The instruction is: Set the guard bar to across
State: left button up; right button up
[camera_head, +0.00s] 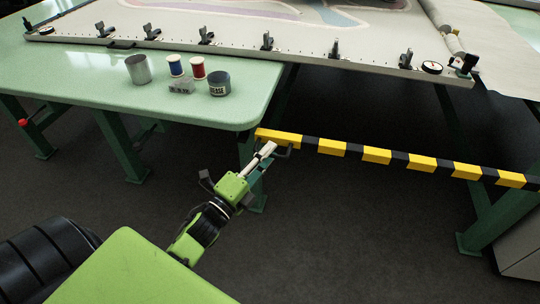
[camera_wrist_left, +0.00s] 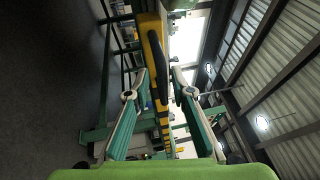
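The guard bar (camera_head: 427,163), striped yellow and black, runs from the green table's front corner out to the right, across the gap. A dark handle (camera_head: 287,152) sits near its left end. My left gripper (camera_head: 268,149) is at that end, its fingers pointing at the bar beside the handle. In the left wrist view the fingers of my left gripper (camera_wrist_left: 160,77) stand apart, with the guard bar (camera_wrist_left: 153,32) and the black handle (camera_wrist_left: 158,88) showing between them. I cannot tell whether a finger touches the handle. My right gripper is not in view.
The green table (camera_head: 90,75) holds a metal cup (camera_head: 138,70), blue and red thread spools, a grey block and a dark jar (camera_head: 219,85). A tufting frame (camera_head: 240,52) with clamps spans the back. Dark floor (camera_head: 350,230) lies open below the bar.

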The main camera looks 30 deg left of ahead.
pick_arm(q)
jog(key=shift+r, duration=0.1)
jog(key=s+a+f, duration=0.1)
jog(key=s+f, duration=0.1)
jog(key=s, duration=1)
jog(key=shift+a, duration=0.15)
jog(key=shift+w, duration=0.1)
